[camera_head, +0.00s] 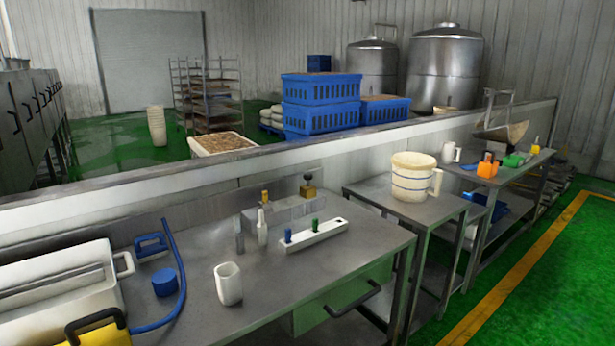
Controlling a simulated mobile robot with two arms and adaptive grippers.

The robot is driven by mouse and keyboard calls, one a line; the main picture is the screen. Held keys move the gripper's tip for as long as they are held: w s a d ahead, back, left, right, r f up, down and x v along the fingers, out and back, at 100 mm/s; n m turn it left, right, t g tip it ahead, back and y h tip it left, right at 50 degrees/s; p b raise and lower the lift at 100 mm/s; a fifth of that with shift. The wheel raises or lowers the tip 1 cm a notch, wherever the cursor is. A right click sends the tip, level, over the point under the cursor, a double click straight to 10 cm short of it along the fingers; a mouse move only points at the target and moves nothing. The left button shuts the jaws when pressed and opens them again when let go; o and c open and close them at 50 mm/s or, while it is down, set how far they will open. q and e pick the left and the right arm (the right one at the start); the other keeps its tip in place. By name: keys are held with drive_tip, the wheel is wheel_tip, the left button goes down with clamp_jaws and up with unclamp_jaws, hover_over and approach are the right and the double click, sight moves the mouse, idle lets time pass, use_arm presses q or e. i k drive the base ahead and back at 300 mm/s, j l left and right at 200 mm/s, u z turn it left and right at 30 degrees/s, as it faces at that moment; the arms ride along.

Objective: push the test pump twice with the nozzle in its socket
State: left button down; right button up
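I cannot say for certain which item is the test pump. On the near metal bench (250,270), a grey block with a brass and black knob (308,188) stands at the back. A white upright bottle-like piece (262,228) stands in front of it, with a yellow-topped piece behind. A white bar with a blue and a green peg (314,235) lies to the right. A blue hose (180,265) curves beside a blue handled piece (151,246) and a blue round piece (165,282). I cannot make out the nozzle or its socket. Neither gripper is in view.
A white tank (60,275) and a yellow piece with a black handle (98,330) fill the bench's left. A white cup (228,284) stands near the front. A cream bucket (412,176) stands on the middle table. A low wall (210,185) runs behind. The bench's front right is clear.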

sight(309, 177)
drive_tip(key=i+l, duration=0.2)
drive_tip(key=l, duration=0.25)
drive_tip(key=i+l+u, duration=0.1)
drive_tip(key=l, duration=0.35)
drive_tip(key=i+l, duration=0.3)
drive_tip(key=l, duration=0.15)
drive_tip(key=i+l+u, duration=0.1)
drive_tip(key=l, duration=0.35)
drive_tip(key=i+l, duration=0.25)
drive_tip(key=l, duration=0.25)
drive_tip(key=i+l+u, duration=0.1)
drive_tip(key=l, duration=0.35)
drive_tip(key=i+l, duration=0.25)
drive_tip(key=l, duration=0.25)
drive_tip(key=i+l, duration=0.15)
drive_tip(key=l, duration=0.35)
drive_tip(key=i+u, duration=0.05)
